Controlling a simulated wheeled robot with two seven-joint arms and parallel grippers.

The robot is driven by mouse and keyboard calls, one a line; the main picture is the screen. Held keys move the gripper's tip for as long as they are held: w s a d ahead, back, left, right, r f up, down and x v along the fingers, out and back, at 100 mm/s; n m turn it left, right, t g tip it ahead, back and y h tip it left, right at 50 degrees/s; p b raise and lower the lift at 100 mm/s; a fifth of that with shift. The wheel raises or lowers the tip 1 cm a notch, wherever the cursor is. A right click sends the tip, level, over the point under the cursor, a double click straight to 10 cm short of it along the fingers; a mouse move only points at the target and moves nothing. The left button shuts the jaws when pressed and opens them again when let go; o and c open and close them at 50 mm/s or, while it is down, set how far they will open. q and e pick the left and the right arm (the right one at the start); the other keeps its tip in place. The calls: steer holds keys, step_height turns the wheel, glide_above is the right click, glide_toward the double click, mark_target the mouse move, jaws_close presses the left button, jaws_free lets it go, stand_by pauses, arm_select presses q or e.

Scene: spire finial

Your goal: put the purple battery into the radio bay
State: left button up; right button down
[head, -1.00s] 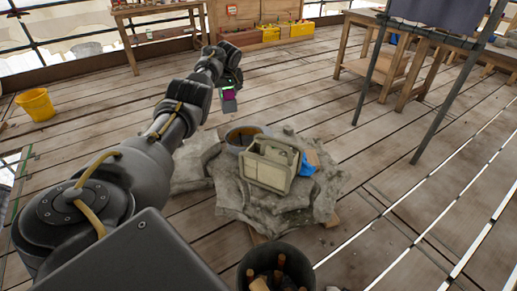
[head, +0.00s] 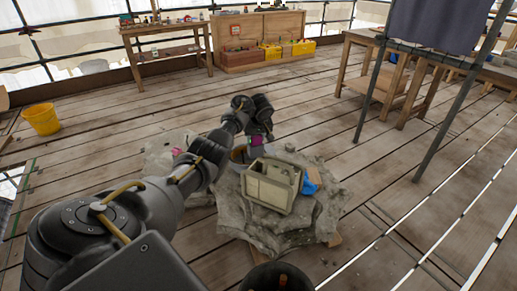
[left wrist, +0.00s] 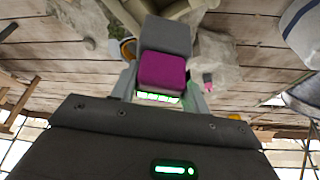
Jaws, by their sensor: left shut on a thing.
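The purple battery (head: 256,141) is held by my left gripper (head: 254,138) above the stone, just behind and to the left of the radio's top edge in the head view. In the left wrist view the battery (left wrist: 163,71) shows a magenta face and a grey end, between the two fingers. The radio (head: 268,190) is a boxy cream-khaki case standing upright on the pale carved stone (head: 244,224). The radio's top looks open, but I cannot make out the bay's inside. The battery appears apart from the radio. My right gripper is not in view.
A blue cloth (head: 312,184) lies right of the radio. A yellow bucket (head: 41,119) is at far left. Workbenches (head: 167,57) stand at the back. Bare plank floor lies around the stone.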

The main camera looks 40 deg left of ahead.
mark_target(259, 146)
arm_select(q)
steer(key=f, duration=0.1)
steer(key=d+f, duration=0.1)
steer(key=shift+d+f+b, duration=0.25)
steer(key=shift+f+b, duration=0.05)
steer(key=shift+f, duration=0.05)
steer(key=shift+w+f, duration=0.1)
steer(key=shift+f, duration=0.9)
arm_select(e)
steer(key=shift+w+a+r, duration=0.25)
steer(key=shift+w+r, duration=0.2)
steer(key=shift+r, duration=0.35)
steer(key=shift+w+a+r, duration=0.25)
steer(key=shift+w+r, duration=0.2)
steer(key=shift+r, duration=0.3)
arm_select(q)
steer(key=shift+f, duration=0.35)
steer(key=o, duration=1.2)
steer(key=shift+c, duration=0.2)
steer(key=shift+r, duration=0.1)
